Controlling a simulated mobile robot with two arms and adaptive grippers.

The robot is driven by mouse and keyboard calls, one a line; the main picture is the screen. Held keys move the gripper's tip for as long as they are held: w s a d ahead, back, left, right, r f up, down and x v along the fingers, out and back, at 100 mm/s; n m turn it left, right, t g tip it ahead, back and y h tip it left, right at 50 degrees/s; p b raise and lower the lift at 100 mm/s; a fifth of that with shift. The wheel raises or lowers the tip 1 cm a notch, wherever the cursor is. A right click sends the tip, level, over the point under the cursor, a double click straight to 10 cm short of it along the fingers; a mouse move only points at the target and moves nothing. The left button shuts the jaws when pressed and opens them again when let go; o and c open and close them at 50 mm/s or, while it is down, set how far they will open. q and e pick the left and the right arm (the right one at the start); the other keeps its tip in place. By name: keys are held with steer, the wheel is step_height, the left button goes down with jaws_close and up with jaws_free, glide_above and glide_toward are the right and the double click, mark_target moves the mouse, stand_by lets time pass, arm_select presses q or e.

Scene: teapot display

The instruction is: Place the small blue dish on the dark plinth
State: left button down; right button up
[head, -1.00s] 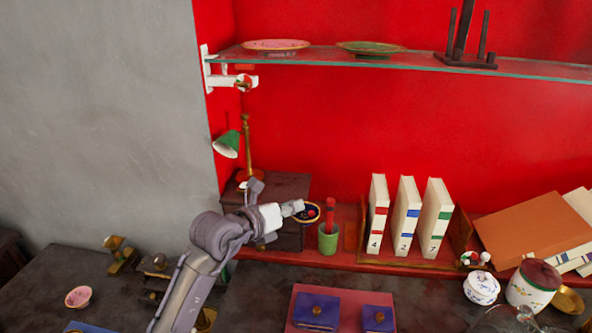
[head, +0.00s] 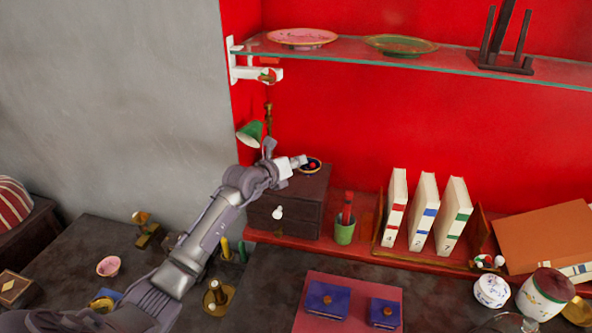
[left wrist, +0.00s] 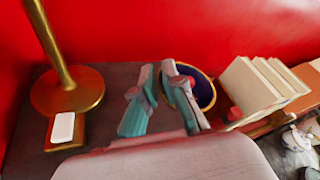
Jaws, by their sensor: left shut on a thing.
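The small blue dish (head: 313,159) has a dark blue inside, a pale gold rim and a red spot in it. It also shows in the left wrist view (left wrist: 207,92), tilted towards the camera beside the right finger. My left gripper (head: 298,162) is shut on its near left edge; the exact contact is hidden. The dark plinth (head: 305,215) is a dark brown box against the red wall, and its top fills the middle of the left wrist view (left wrist: 110,75). The dish shows over the plinth's back right part; I cannot tell whether it touches the top. My right gripper is not in view.
A brass lamp with a green shade (head: 250,133) stands at the plinth's back left; its base (left wrist: 68,92) is close to my gripper. A glass shelf (head: 400,63) hangs above.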

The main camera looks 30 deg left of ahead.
mark_target(296, 181)
arm_select(q)
steer(key=shift+w+a+f, duration=0.15)
steer(key=shift+a, duration=0.15)
steer(key=shift+f, duration=0.25)
step_height(296, 181, down, 3)
steer(key=shift+f+p, duration=0.1)
steer(key=shift+p, duration=0.4)
steer(key=shift+f, duration=0.15)
steer(key=shift+f, duration=0.1)
steer(key=c, duration=1.5)
jaws_free()
